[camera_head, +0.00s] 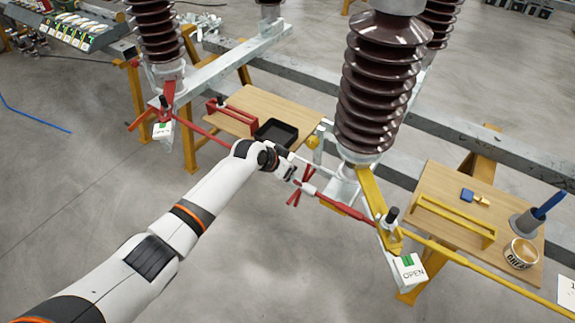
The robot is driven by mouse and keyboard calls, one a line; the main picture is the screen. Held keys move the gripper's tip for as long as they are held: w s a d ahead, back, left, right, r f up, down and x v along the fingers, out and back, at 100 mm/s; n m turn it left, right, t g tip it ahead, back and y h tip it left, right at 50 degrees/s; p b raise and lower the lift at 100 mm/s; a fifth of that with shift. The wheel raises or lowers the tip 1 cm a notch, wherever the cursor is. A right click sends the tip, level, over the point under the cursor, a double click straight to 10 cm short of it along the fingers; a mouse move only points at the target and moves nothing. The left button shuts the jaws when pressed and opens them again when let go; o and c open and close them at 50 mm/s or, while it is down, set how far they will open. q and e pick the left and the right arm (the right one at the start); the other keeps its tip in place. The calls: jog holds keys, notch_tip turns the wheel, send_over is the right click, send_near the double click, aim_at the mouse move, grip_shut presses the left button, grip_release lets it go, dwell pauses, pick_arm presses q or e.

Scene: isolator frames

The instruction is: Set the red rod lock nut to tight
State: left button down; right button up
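A red rod (345,209) runs from the left insulator base to the yellow bracket at the right. Its middle is partly behind my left arm. On it, just right of my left gripper (294,180), is a pale collar (308,188) with thin red prongs (306,173) sticking out; this looks like the lock nut, but it is small and I cannot tell its setting. My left gripper is at the rod beside the collar. Its fingers are too small to tell whether they are open, shut or touching the nut. My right gripper is not in view.
Brown ribbed insulators (378,85) stand on a grey steel frame (232,60). A wooden table (280,107) with a black tray (276,133) is behind my arm. Another wooden table (447,190) at right holds a yellow handle and a grease tin (521,254). OPEN signs (411,271) hang in front.

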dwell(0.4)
pick_arm(q)
jog(key=c, duration=1.5)
grip_release()
jog(key=v, duration=1.2)
jog(key=shift+f, duration=0.1)
